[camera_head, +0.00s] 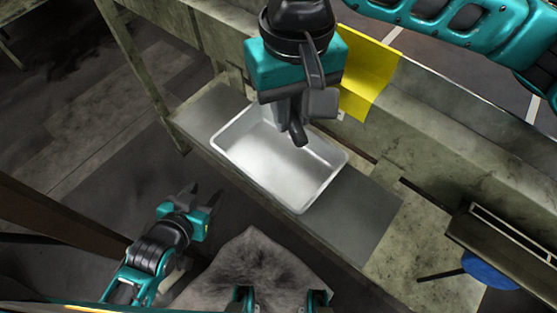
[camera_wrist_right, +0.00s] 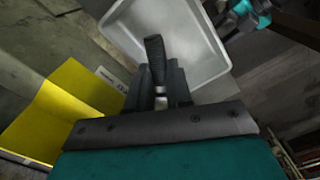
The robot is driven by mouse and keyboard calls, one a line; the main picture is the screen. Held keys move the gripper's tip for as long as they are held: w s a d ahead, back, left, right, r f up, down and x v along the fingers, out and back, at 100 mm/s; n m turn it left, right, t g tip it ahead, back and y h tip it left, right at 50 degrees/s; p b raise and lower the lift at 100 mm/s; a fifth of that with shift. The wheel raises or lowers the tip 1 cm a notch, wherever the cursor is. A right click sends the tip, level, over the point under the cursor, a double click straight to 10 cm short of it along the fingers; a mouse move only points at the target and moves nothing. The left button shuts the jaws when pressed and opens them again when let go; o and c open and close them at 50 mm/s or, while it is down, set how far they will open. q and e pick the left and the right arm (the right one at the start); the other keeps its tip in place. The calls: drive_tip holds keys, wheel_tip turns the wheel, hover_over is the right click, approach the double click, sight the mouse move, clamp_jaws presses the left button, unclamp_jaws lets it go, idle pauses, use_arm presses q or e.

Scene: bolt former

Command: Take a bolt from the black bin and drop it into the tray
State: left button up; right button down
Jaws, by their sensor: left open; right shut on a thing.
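The white tray (camera_head: 262,170) lies on a grey bench shelf in the middle of the head view, and no bolt shows inside it. My right gripper (camera_head: 296,122) is above the far part of the tray. It is shut on a dark bolt (camera_head: 298,135), which points out from between the fingers. In the right wrist view the bolt (camera_wrist_right: 155,52) stands out from the fingers (camera_wrist_right: 160,85) against the tray (camera_wrist_right: 203,40). My left gripper (camera_head: 207,200) is open and empty, low and to the left of the tray. I cannot make out the black bin.
A yellow panel (camera_head: 369,72) stands behind the tray, beside my right gripper. The shelf (camera_head: 362,215) is bare to the right of the tray. A blue round seat (camera_head: 490,271) is at the lower right.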

drive_tip(key=shift+f, duration=0.4)
use_arm(q)
drive_tip(key=shift+f, duration=0.6)
drive_tip(key=shift+w+r, duration=0.3)
drive_tip(key=shift+w, duration=0.05)
use_arm(e)
drive_tip(key=c, duration=0.9)
unclamp_jaws()
drive_tip(key=shift+c, duration=0.2)
use_arm(q)
drive_tip(key=shift+s+r+p, duration=0.25)
drive_tip(key=shift+r+p, duration=0.75)
drive_tip(key=shift+r, duration=0.05)
use_arm(e)
wheel_tip(320, 180, up, 13)
